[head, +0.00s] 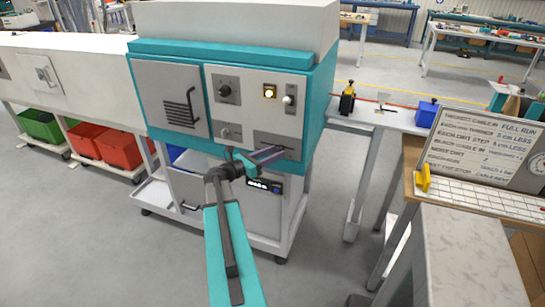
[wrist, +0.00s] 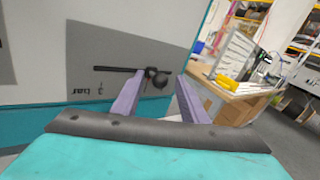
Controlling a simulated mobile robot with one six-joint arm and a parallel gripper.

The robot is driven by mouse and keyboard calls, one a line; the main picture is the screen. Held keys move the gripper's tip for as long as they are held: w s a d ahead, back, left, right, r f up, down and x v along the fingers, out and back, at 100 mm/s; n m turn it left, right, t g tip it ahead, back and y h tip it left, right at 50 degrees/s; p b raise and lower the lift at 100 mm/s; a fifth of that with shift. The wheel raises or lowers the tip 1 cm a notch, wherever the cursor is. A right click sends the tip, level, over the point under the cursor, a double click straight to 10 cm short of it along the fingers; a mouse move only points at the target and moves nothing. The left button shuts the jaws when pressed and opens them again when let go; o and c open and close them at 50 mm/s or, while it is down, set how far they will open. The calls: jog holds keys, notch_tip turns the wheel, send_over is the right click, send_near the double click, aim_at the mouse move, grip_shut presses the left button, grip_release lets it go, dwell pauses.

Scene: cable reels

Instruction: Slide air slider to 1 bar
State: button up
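The air slider (wrist: 157,77) shows in the wrist view as a dark round knob at the right end of a thin black slot (wrist: 115,69) on a grey plate. Small print (wrist: 86,91) sits below the slot's left part; it seems to include "bar" but is hard to read. My gripper (wrist: 160,76) has its two purple fingers apart, one on each side of the knob. I cannot tell whether either finger touches it. In the head view my gripper (head: 268,154) is at the lower right of the machine front, by the grey slider plate (head: 276,139), and hides the knob.
A sign board (head: 482,149) stands on a bench at the right. Open floor lies around the machine.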

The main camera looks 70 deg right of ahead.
jog(key=shift+w+a, duration=0.1)
jog(key=b+v, duration=0.3)
jog(key=v, duration=1)
jog(key=shift+a, duration=0.25)
